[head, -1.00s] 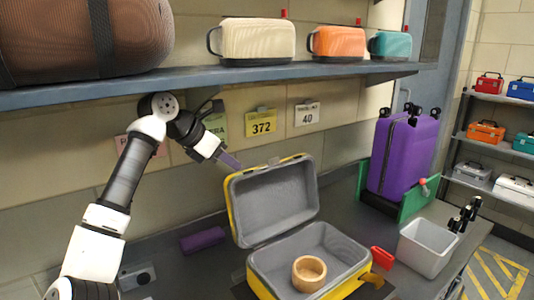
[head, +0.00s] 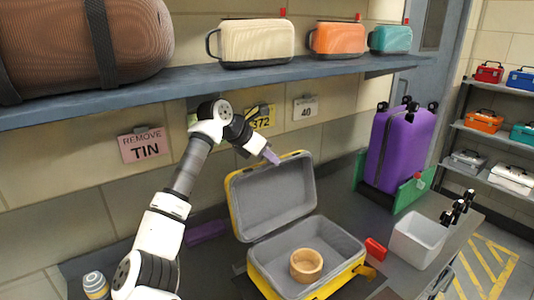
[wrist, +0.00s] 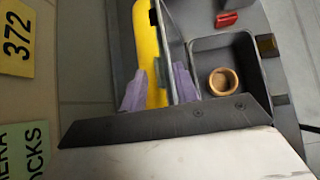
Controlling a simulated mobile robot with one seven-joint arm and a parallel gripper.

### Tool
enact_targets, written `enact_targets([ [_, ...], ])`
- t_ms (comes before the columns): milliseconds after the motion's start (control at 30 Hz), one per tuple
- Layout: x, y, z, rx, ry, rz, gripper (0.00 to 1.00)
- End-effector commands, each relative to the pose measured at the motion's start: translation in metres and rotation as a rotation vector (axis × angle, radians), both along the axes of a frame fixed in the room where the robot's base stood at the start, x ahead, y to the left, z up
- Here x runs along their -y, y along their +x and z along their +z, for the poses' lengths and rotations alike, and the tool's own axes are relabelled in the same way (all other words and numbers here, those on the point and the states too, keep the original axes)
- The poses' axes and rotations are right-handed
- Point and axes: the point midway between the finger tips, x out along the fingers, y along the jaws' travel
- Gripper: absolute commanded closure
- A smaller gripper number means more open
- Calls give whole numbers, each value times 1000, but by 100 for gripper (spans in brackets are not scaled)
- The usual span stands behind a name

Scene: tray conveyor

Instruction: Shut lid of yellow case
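The yellow case stands open on the dark counter, its yellow base (head: 262,283) lined in grey. Its lid (head: 272,195) is raised upright and leans slightly back. A round wooden bowl (head: 306,268) sits inside the base, and the wrist view shows it too (wrist: 223,81). My gripper (head: 271,157) is at the lid's top edge. In the wrist view its two purple fingers (wrist: 160,75) are apart, with the yellow lid shell (wrist: 149,45) showing between them. I cannot tell whether they touch the lid.
A red block (head: 375,249) and a light grey bin (head: 418,241) are right of the case. A purple suitcase (head: 399,150) stands behind them by a green panel. A shelf (head: 200,84) with several cases runs above my arm. A purple item (head: 205,232) lies left of the case.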

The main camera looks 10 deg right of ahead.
Motion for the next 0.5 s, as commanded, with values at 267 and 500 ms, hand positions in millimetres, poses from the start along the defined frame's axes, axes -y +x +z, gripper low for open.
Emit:
enact_targets([
  [267,0,0,0,0,0,0,96],
  [500,-1,0,0,1,0,1,100],
])
